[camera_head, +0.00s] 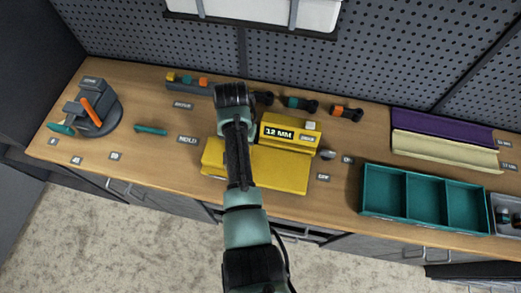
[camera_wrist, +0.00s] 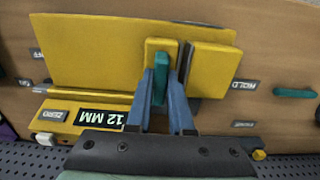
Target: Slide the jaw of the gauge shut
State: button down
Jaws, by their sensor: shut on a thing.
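The yellow gauge (camera_head: 285,172) lies on the bench with a "12 MM" label on its raised part. It also shows in the wrist view (camera_wrist: 95,55) as a wide yellow plate with a rod along it. A small yellow block (camera_wrist: 159,46), seemingly the jaw, stands near a larger yellow end block (camera_wrist: 213,66), with a narrow gap between them. My gripper (camera_wrist: 167,75) is shut on a slim teal piece (camera_wrist: 160,80) beside the small block. I cannot tell whether this piece belongs to the jaw. In the head view my arm hides the gripper's fingertips and the gauge's left part.
A grey stand with an orange handle (camera_head: 93,108) is at the far left. A teal bar (camera_head: 151,129) lies left of the gauge. A teal divided tray (camera_head: 425,201) stands to the right, with purple and cream trays (camera_head: 445,149) behind it. Several small tools line the back.

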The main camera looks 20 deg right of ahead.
jog(key=shift+w+a+f, duration=0.1)
jog(key=shift+w+a, duration=0.3)
jog(key=shift+a, duration=0.1)
jog(key=c, duration=0.8)
grip_release()
jog(key=shift+w+a, duration=0.1)
jog(key=shift+w, duration=0.05)
jog(key=shift+r, duration=0.35)
notch_tip(320, 180, up, 13)
jog(key=shift+f+p, duration=0.2)
jog(key=shift+p, duration=0.2)
